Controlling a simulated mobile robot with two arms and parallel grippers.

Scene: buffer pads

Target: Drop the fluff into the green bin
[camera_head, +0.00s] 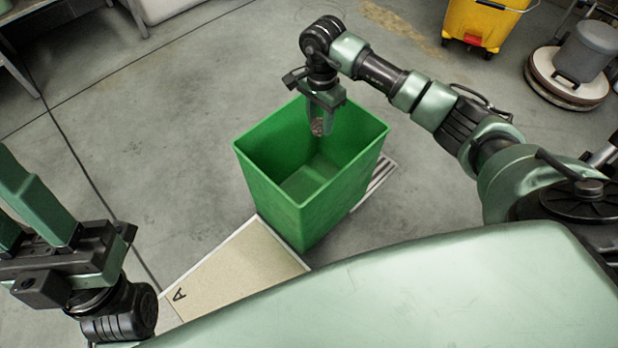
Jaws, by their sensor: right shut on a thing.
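The green bin (300,219) stands open and upright on the floor in front of me, and the part of its inside that I can see looks empty. My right gripper (319,124) hangs fingers down over the bin's opening. It is shut on a small grey-brown clump of fluff (318,128), which shows between the fingertips. I cannot tell exactly how high the fluff is relative to the rim. My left gripper (22,215) is at the left edge, pointing up and away from the bin; its fingers stand apart with nothing seen between them.
A tan board (232,265) marked "A" lies on the floor by the bin's near side. A yellow mop bucket (478,22) and a round floor machine (570,75) stand at the upper right. Shelving legs show at the upper left. The floor left of the bin is clear.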

